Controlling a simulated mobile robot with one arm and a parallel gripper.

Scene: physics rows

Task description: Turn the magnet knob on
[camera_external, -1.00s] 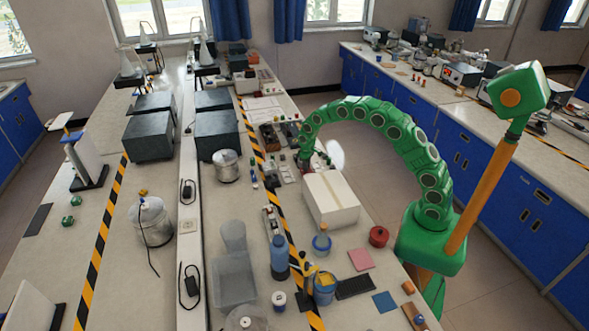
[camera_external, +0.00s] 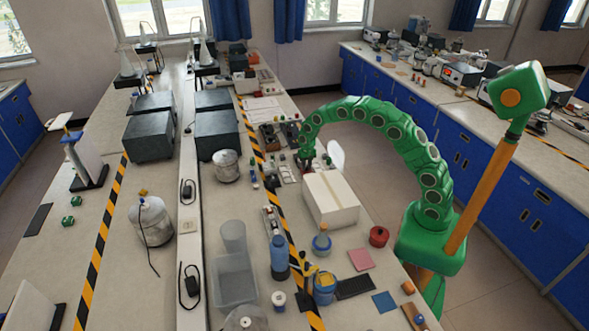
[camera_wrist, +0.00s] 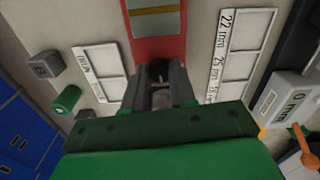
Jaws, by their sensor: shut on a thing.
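My gripper (camera_wrist: 161,82) is shut on this knob, with one grey finger on each side. The fingers hide most of the knob, and I cannot read its turned position. In the external view my gripper (camera_external: 306,163) is low over the bench beyond the white box, and the knob is too small to make out there.
Two white labelled trays (camera_wrist: 103,72) (camera_wrist: 241,50) flank the red device. A pale box with an orange lever (camera_wrist: 302,140) stands right. The white carton (camera_external: 331,199) is close to my gripper.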

